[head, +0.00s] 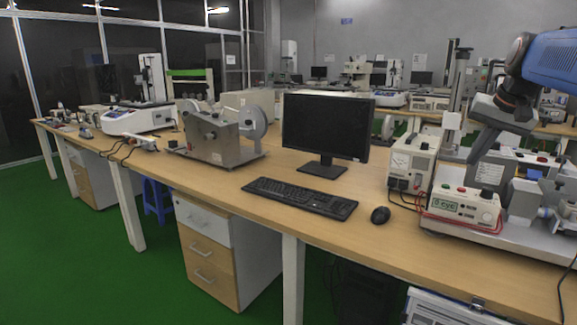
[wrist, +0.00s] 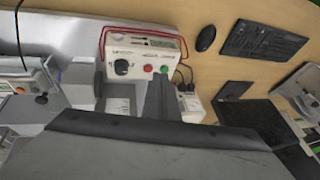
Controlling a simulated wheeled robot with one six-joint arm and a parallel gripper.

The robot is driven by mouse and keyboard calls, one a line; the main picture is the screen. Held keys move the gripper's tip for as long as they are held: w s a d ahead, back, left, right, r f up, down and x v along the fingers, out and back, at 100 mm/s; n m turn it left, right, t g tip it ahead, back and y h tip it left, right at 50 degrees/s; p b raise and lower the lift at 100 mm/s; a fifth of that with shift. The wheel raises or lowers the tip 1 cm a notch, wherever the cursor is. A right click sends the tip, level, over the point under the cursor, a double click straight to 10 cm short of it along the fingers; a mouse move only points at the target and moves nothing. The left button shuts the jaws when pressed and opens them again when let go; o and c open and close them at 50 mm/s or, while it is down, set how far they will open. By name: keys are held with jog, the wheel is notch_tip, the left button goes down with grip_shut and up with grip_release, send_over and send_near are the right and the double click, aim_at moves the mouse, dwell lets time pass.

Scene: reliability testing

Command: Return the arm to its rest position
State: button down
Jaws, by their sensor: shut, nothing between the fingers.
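My arm (head: 553,62) reaches in from the upper right of the head view, with a blue link and a dark wrist joint. My gripper (head: 474,158) points down and to the left, above the test equipment at the right end of the bench. It is shut and empty, and it looks clear of the equipment. In the wrist view, a grey finger of my gripper (wrist: 158,86) stands in front of a white control box (wrist: 140,55) with knobs and buttons. My gripper's grey body fills the bottom of that view.
A monitor (head: 325,127), keyboard (head: 300,198) and mouse (head: 380,215) are to the left. A tall column stand (head: 455,90) rises behind. Open bench surface lies in front.

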jog(key=s+a+f+n, duration=0.3)
jog(key=s+a+f, duration=0.7)
jog(key=s+a, duration=0.25)
jog(key=s+a+f+n, duration=0.1)
jog(key=s+a+f, duration=0.2)
jog(key=s+f, duration=0.5)
jog(key=s+a+f+n, duration=0.2)
jog(key=s+a+f, duration=0.1)
jog(key=s+f, duration=0.4)
jog(key=shift+s+f, duration=0.4)
jog(key=shift+f, duration=0.35)
jog(key=shift+d, duration=0.15)
